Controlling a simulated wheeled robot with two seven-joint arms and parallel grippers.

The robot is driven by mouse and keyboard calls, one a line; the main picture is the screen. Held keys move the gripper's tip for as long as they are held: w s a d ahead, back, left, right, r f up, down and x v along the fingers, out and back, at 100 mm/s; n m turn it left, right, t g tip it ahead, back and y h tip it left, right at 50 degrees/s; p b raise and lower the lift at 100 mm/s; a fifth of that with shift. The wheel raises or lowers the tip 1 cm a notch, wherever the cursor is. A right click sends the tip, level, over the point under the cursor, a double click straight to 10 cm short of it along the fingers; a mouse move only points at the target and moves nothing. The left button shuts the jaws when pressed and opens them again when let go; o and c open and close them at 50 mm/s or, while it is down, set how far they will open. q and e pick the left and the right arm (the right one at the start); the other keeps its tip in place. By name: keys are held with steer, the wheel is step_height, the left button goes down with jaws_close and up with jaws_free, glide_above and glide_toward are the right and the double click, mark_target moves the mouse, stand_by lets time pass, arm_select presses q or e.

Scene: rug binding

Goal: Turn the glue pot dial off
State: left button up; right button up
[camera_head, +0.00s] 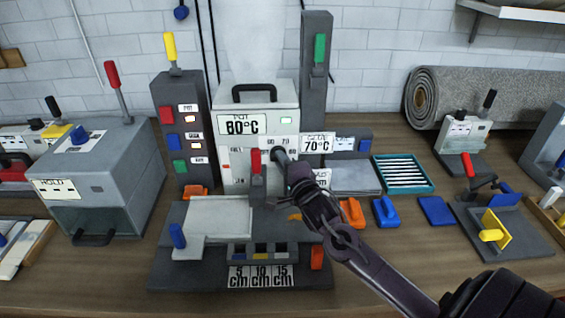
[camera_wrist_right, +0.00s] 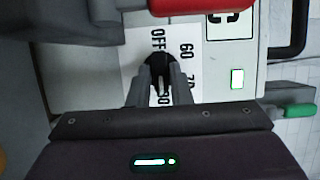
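The glue pot (camera_head: 285,98) is a white box with a black top handle and a "POT 80°C" display, at the middle of the bench. Its black dial (camera_wrist_right: 158,68) shows in the right wrist view, ringed by the marks OFF, 60, 70 and 80. A green lamp (camera_wrist_right: 237,78) is lit on the pot's front. My right gripper (camera_head: 283,158) reaches the pot's front from the right. In the right wrist view its fingers (camera_wrist_right: 160,84) are close together on both sides of the dial's grip and hide part of it. The dial's exact setting is unclear. My left gripper is not in view.
A red-handled lever (camera_head: 256,162) stands just left of my right gripper and crosses the top of the wrist view. Dark posts flank the pot. A grey-topped box (camera_head: 105,165) stands left; a teal tray (camera_head: 403,174) and a rolled rug (camera_head: 480,98) are right.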

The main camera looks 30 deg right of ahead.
jaws_close()
arm_select(q)
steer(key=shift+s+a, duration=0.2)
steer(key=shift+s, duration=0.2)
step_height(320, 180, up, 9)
steer(key=p, duration=0.9)
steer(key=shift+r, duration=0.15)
arm_select(e)
steer(key=shift+a+r+n+g+h, duration=0.15)
steer(key=shift+n+g, duration=0.55)
steer(key=shift+n, duration=0.75)
steer(key=shift+r+n+g+h, duration=0.15)
steer(key=shift+n+g, duration=0.55)
steer(key=shift+n, duration=0.75)
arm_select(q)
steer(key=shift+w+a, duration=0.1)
arm_select(e)
steer(key=shift+f, duration=0.1)
steer(key=shift+o, duration=2.4)
jaws_free()
